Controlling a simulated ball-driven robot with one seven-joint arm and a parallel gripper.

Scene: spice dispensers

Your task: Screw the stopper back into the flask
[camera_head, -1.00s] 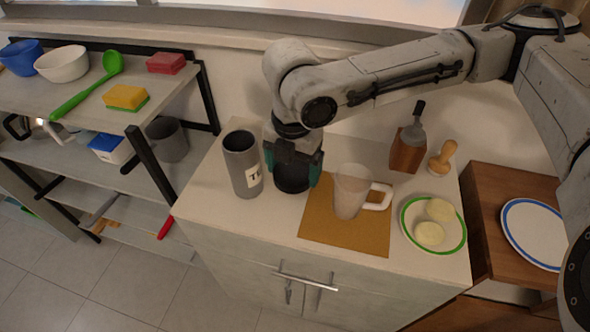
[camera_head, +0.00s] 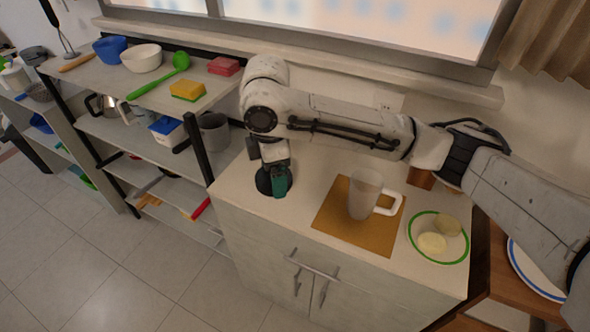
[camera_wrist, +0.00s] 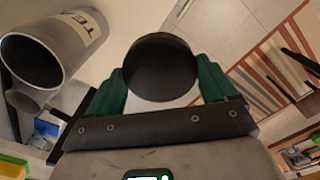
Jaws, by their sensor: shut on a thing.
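My gripper (camera_head: 270,178) is shut on the dark round stopper (camera_head: 263,181), above the left part of the white counter. In the wrist view the stopper (camera_wrist: 162,68) sits between the green fingers of my gripper (camera_wrist: 160,85). The grey flask (camera_wrist: 62,45), with a label starting "TE", shows at the upper left of the wrist view, apart from the stopper. Its mouth is open and dark.
A frosted mug (camera_head: 364,195) stands on a brown mat (camera_head: 335,222) right of my gripper. A green-rimmed plate (camera_head: 440,256) with pale round pieces is further right. A shelf (camera_head: 100,128) with bowls, sponges and a grey cup (camera_head: 214,133) stands left of the counter.

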